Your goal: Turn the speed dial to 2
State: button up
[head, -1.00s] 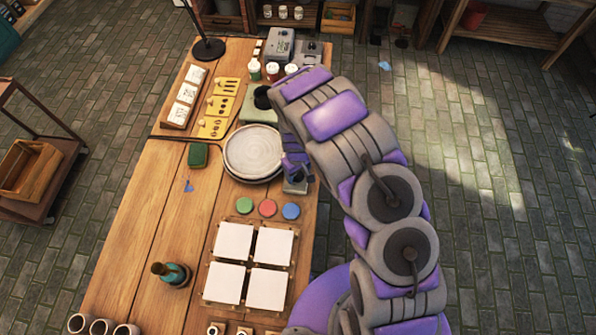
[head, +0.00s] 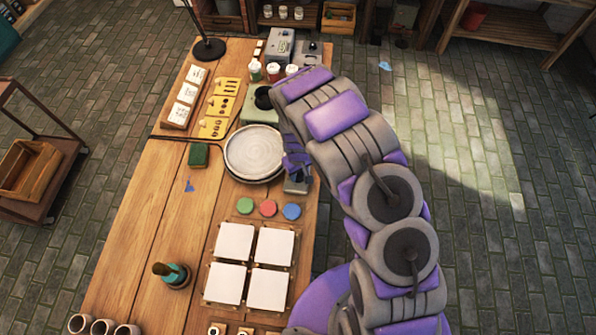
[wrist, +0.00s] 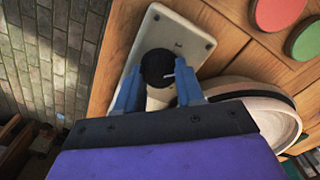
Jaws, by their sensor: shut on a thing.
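The speed dial (wrist: 157,66) is a round black knob with a white pointer line, on a pale grey control box (wrist: 190,34) in the wrist view. The pointer aims toward the right side of that view; the scale marks are too small to read. My gripper (wrist: 158,92) has its blue fingers on either side of the knob, shut on it. In the head view my gripper (head: 296,162) is over the control box (head: 297,186), beside the round plate (head: 254,150) on its wheel. My arm partly hides the box there.
Red, green and blue round pads (head: 267,208) lie just in front of the plate. White square tiles (head: 249,264) sit nearer. Small jars (head: 273,70) and a grey device (head: 280,45) stand at the far end. The wooden table's left middle is mostly clear.

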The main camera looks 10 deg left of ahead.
jog(key=m, duration=0.3)
jog(key=shift+m, duration=0.4)
jog(key=o, duration=1)
jog(key=shift+o, duration=0.2)
notch_tip(320, 180, up, 17)
jog(key=p, duration=0.1)
jog(key=shift+r, duration=0.15)
jog(key=shift+a, duration=0.1)
